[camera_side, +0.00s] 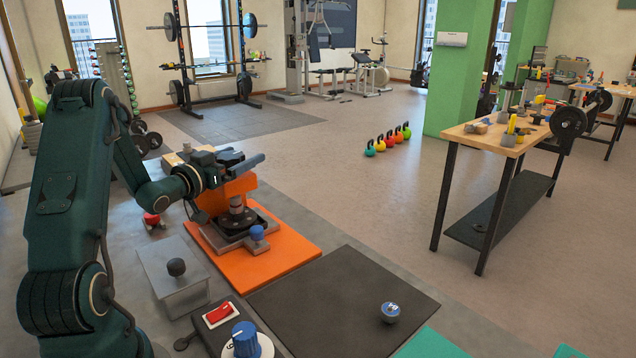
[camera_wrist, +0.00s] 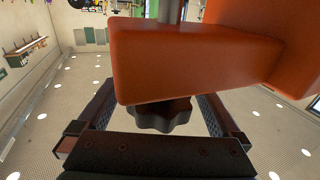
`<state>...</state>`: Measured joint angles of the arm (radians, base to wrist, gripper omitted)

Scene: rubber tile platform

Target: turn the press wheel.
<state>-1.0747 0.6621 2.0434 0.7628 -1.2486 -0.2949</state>
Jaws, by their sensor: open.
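The orange press (camera_side: 240,187) stands on an orange mat, with a grey ram above a dark round plate. In the wrist view, its orange arm (camera_wrist: 190,60) fills the upper middle. The press wheel is a black lobed knob (camera_wrist: 162,116) against that arm, partly hidden by my gripper's dark body. My gripper (camera_side: 240,163) is at the top of the press. Its fingers (camera_wrist: 158,103) are open, one on each side of the wheel, with visible gaps. In the side view, my gripper hides the wheel.
The orange mat (camera_side: 290,250) has a blue knob (camera_side: 257,233) in front of the press. A round blue-topped object (camera_side: 390,312) sits on the dark mat (camera_side: 330,300).

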